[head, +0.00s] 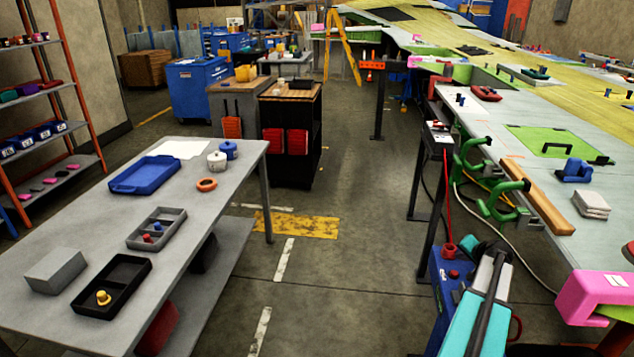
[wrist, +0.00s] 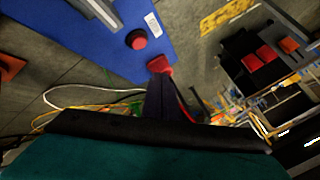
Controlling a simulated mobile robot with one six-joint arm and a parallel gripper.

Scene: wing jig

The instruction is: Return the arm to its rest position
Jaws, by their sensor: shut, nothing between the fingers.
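My arm shows at the lower right of the head view, as teal and black links folded close together. In the wrist view my gripper (wrist: 166,92) shows as a dark narrow shape pointing up the picture, with its fingers together and nothing held. In the head view I cannot make out the fingertips. The gripper is apart from the workbench (head: 215,172) on the left and from the wing jig (head: 530,180) on the right.
The bench holds a blue tray (head: 145,176), a divided grey tray (head: 140,236), a black tray (head: 82,306) and a grey block (head: 56,270). Green clamps (head: 500,203) and a pink bracket (head: 597,295) edge the jig near my arm. The middle floor (head: 345,230) is clear.

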